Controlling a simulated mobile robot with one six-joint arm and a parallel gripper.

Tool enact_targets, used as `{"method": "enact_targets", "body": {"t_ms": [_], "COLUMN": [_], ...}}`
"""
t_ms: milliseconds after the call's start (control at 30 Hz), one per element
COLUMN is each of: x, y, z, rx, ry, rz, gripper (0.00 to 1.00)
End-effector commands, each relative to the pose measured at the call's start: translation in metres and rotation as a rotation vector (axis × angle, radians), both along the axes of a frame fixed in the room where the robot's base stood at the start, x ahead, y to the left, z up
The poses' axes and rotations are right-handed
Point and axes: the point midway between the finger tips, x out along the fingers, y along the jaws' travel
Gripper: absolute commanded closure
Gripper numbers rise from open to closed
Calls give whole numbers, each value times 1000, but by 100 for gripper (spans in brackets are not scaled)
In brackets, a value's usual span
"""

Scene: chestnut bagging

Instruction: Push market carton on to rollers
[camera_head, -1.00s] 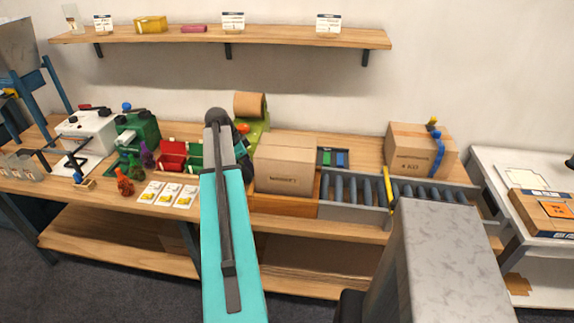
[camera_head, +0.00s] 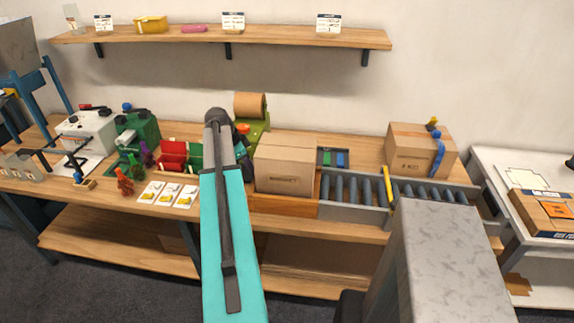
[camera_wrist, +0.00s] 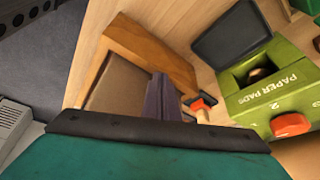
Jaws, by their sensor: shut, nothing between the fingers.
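The market carton (camera_head: 285,165), a closed brown box with a printed label on its front, stands upright on a wooden base just left of the grey-framed rollers (camera_head: 352,190). A gap of bare frame is not visible between base and rollers. My gripper (camera_wrist: 164,98) is shut and empty in the wrist view, beside a brown face that looks like the carton (camera_wrist: 118,90); I cannot tell whether they touch. In the head view my arm hides most of the gripper, at the carton's left side.
A green paper pad dispenser (camera_wrist: 275,85) is close to the gripper's right in the wrist view. A yellow bar (camera_head: 388,188) crosses the rollers. A second carton (camera_head: 415,150) with blue tape stands behind the rollers' right part. Red and green bins (camera_head: 173,156) lie left of my arm.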

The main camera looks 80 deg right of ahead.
Motion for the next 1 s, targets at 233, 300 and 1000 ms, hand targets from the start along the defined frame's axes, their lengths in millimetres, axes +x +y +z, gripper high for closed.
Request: {"method": "enact_targets", "body": {"t_ms": [233,300,1000], "x": [-3,-6,-34], "y": [0,0,-2], "z": [0,0,0], "rx": [0,0,0], "ry": [0,0,1], "rz": [-1,-1,-1], "gripper": [100,100,100]}}
